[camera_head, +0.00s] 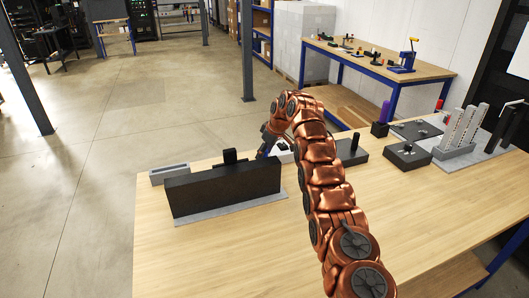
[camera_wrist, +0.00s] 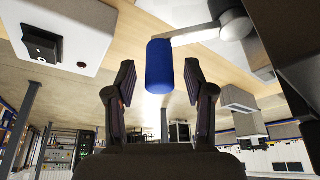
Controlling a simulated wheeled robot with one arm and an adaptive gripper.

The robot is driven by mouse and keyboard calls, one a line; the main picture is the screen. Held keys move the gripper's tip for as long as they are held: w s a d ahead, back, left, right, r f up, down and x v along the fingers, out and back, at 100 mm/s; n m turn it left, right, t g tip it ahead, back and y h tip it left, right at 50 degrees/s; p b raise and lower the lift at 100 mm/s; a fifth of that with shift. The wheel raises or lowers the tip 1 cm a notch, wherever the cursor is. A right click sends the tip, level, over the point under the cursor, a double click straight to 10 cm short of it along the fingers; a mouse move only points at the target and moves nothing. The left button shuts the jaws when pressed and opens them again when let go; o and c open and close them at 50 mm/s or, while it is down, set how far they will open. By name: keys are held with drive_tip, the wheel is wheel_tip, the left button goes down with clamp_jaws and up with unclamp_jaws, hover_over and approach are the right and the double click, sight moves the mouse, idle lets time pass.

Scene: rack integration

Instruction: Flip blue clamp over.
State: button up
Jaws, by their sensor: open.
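The blue clamp's rounded blue handle (camera_wrist: 159,67) shows at the upper middle of the wrist view. A pale metal lever (camera_wrist: 190,34) runs from its top toward a round grey pivot at the right. My gripper (camera_wrist: 158,75) is open, with one dark finger on each side of the handle. Gaps show between the handle and both fingers in the picture; I cannot tell how deep the handle sits between them. In the head view my gripper is at the far side of the bench, behind my bent copper-coloured arm, which hides much of the clamp area.
A white box with a black switch (camera_wrist: 42,43) is close by at the left of the wrist view. In the head view a long black block (camera_head: 225,191) stands front left on the wooden bench (camera_head: 230,250). Grey fixtures (camera_head: 407,155) stand at right. The bench front is clear.

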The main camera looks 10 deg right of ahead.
drive_tip(key=shift+r, duration=0.15)
drive_tip(key=v, duration=0.7)
drive_tip(key=shift+s, duration=0.15)
